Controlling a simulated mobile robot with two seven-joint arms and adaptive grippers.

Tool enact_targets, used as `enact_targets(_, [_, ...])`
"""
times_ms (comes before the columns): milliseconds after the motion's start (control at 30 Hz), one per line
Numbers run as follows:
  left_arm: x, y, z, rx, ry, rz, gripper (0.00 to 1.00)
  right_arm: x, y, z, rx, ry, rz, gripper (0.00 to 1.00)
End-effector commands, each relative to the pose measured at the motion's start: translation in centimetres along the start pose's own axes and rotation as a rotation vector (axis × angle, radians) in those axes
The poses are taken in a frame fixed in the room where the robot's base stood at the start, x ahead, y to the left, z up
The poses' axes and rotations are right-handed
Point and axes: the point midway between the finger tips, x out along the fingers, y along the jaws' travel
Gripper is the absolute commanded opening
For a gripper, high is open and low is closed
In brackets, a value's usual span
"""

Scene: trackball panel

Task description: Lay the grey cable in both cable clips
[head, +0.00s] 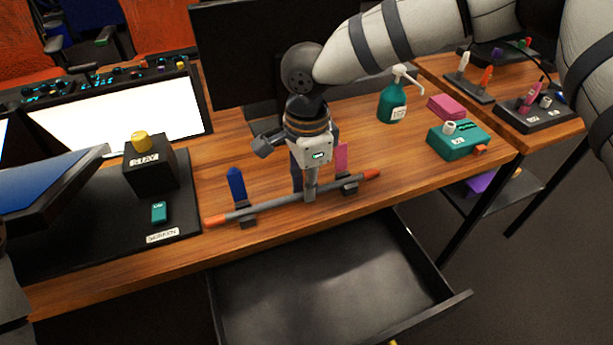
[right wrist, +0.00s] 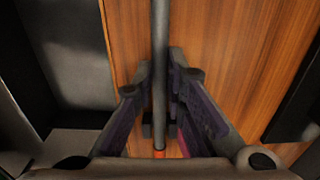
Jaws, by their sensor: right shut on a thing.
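The grey cable (head: 275,208) is a straight grey length with orange ends, running across the table near its front edge. It passes over the left cable clip (head: 247,218), which has a blue tab behind it, and the right cable clip (head: 348,187), with a pink tab behind it. I cannot tell whether it is seated in either clip. My right gripper (head: 309,194) points down and is shut on the cable between the clips. In the right wrist view the cable (right wrist: 160,60) runs between the fingers (right wrist: 160,108). My left gripper is not in view.
An open dark drawer (head: 320,285) juts out below the table's front edge. A black box with a yellow knob (head: 141,141) stands left, a green spray bottle (head: 392,100) behind right, and a teal box (head: 457,141) at the right. A monitor (head: 240,50) stands behind.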

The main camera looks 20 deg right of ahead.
Motion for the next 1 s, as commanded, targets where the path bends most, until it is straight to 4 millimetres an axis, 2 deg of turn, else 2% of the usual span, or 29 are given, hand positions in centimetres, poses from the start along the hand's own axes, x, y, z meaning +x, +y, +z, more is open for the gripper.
enact_targets(267, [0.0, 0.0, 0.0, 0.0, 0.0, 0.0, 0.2, 0.0, 0.0, 0.0, 0.0, 0.0, -0.001, 0.0])
enact_targets(300, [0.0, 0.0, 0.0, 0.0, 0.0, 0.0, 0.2, 0.0, 0.0, 0.0, 0.0, 0.0, -0.001, 0.21])
enact_targets(367, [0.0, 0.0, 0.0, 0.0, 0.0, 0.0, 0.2, 0.0, 0.0, 0.0, 0.0, 0.0, -0.001, 0.35])
enact_targets(667, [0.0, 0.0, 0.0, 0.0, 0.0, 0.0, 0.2, -0.1, 0.0, 0.0, 0.0, 0.0, -0.001, 0.35])
enact_targets(767, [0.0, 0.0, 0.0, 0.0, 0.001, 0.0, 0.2, -1.3, -0.1, 0.0, 0.0, 0.001, -0.003, 0.35])
enact_targets(1000, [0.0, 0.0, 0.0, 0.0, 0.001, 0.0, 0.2, -7.8, -0.1, 0.0, 0.0, -0.002, -0.006, 0.35])
